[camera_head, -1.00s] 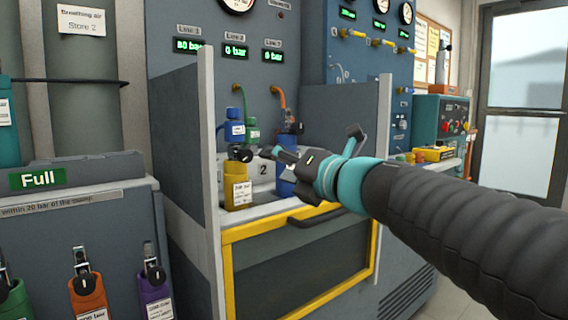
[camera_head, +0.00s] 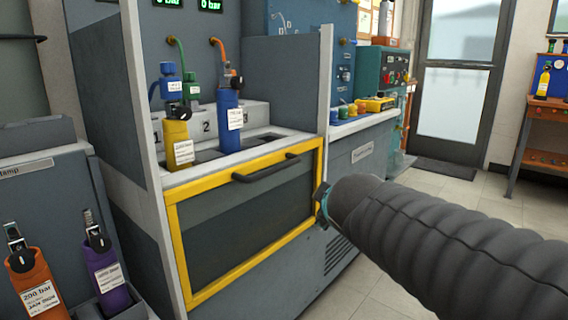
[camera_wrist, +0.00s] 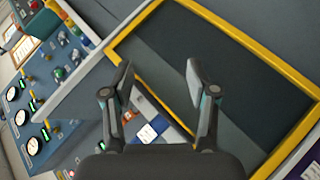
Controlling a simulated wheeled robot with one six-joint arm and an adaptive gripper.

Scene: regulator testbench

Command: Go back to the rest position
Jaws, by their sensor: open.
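My gripper (camera_wrist: 158,88) is open and empty in the wrist view, its two fingers apart in front of the yellow-framed door of the testbench. In the head view my arm reaches in from the right, and the fingers are hidden behind its end. The testbench's yellow frame (camera_head: 175,245) has a dark panel and a black handle (camera_head: 266,168). Behind it, a yellow cylinder (camera_head: 178,143) and a blue cylinder (camera_head: 228,122) stand upright in the bench slots.
Orange (camera_head: 36,285) and purple (camera_head: 107,272) cylinders stand in a rack at lower left. A teal box (camera_head: 382,70) and a yellow device (camera_head: 378,104) sit on the counter beyond the bench. Floor (camera_head: 440,190) is clear toward the glass door (camera_head: 455,85). An orange shelf (camera_head: 545,133) is at right.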

